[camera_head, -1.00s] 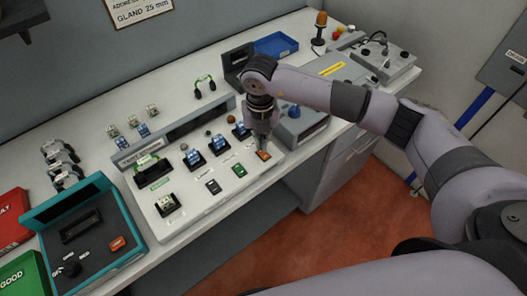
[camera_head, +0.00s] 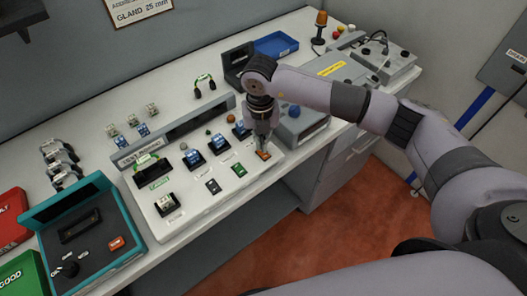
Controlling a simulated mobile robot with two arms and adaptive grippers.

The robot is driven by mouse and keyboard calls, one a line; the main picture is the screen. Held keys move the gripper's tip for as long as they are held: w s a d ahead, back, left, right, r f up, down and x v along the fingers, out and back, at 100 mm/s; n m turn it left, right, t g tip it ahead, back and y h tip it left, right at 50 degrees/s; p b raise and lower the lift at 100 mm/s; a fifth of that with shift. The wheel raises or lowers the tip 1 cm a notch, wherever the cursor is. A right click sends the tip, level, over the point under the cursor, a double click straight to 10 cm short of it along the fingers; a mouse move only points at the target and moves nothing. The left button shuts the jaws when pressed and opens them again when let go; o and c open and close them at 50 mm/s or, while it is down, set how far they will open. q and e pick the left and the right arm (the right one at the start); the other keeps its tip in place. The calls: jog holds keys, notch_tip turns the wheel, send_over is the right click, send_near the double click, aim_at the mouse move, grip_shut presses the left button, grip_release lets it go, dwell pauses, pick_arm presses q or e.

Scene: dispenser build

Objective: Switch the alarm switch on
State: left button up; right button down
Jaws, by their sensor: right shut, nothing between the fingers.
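A white sloped test panel (camera_head: 205,208) stands on the bench with a row of small rocker switches along its front. An orange rocker switch (camera_head: 263,156) sits at the right end of this row, beside a green one (camera_head: 239,170) and a black one (camera_head: 213,187). The labels are too small to read, so I cannot tell which switch is marked alarm. My right gripper (camera_head: 263,147) points down, shut and empty, with its tips at or just above the orange switch. I cannot tell whether they touch, or which way the rocker is tipped. My left gripper is out of view.
A teal-edged box (camera_head: 125,254) with a knob and a red-orange switch (camera_head: 116,243) stands at the left. Red (camera_head: 12,216) and green (camera_head: 22,274) bins are at the far left. Grey equipment (camera_head: 300,124) stands right of the panel, under my arm.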

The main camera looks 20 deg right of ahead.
jog(key=shift+s+f+b, duration=0.1)
jog(key=shift+f+b, duration=0.65)
jog(key=shift+f, duration=0.25)
jog(key=shift+r, duration=0.15)
jog(key=shift+r+p, duration=0.5)
jog(key=shift+r, duration=0.1)
jog(key=shift+r+p, duration=1.55)
jog(key=shift+r, duration=1.3)
jog(key=shift+f, duration=0.1)
